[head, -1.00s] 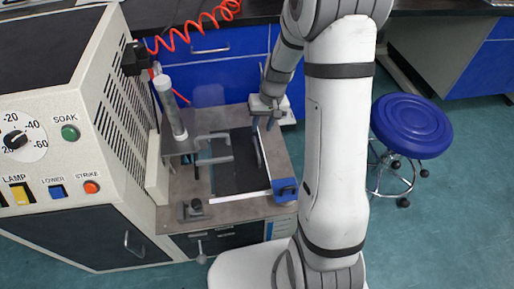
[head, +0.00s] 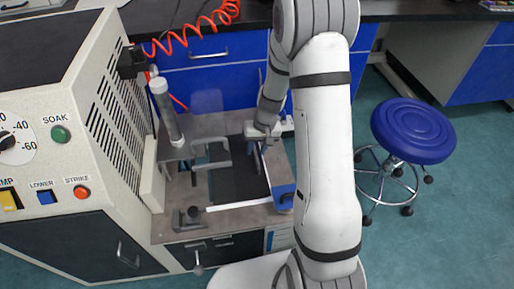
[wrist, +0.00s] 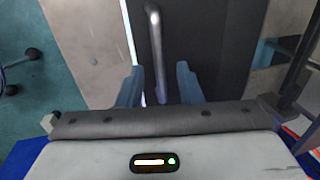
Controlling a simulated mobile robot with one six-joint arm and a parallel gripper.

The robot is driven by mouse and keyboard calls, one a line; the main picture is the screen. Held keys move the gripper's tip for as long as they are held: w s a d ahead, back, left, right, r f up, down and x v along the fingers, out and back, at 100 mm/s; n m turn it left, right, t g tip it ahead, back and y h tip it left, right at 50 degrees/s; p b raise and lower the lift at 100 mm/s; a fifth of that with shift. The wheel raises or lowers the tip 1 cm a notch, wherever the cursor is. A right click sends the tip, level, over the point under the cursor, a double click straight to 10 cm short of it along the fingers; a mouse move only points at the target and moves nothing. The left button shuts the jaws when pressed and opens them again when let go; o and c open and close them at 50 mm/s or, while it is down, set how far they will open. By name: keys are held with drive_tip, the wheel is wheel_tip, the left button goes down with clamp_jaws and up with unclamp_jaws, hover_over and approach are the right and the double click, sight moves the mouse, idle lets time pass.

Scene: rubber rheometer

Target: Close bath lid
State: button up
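The bath shows in the head view as a dark rectangular area (head: 232,184) with a white front edge (head: 240,204), set on the grey bench top. I cannot tell for sure which dark part is the lid and which is the opening. My gripper (head: 260,143) is over its right rear part. In the wrist view, my gripper (wrist: 159,90) is open, with one blue-grey finger on each side of a metal handle bar (wrist: 155,45). The bar lies against a dark flat panel (wrist: 200,45). A gap shows between bar and fingers. The bar's near end is partly hidden.
A vertical cylinder and bracket (head: 167,110) stand left of the bath. The beige machine (head: 75,110) with buttons is further left. A blue box (head: 283,197) sits at the bench's front right corner. A blue stool (head: 413,130) stands on the right.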

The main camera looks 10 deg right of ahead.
drive_tip(key=shift+c, duration=0.4)
clamp_jaws()
drive_tip(key=shift+a, duration=0.8)
drive_tip(key=shift+o, duration=0.4)
unclamp_jaws()
drive_tip(key=shift+d+r+p, duration=0.25)
drive_tip(key=shift+r+p, duration=0.2)
drive_tip(key=shift+r, duration=0.85)
drive_tip(key=shift+d+r+p, duration=0.25)
drive_tip(key=shift+r+p, duration=0.2)
drive_tip(key=shift+r, duration=0.8)
drive_tip(key=shift+d+r+p, duration=0.25)
drive_tip(key=shift+r+p, duration=0.2)
drive_tip(key=shift+r, duration=0.85)
drive_tip(key=shift+r, duration=0.1)
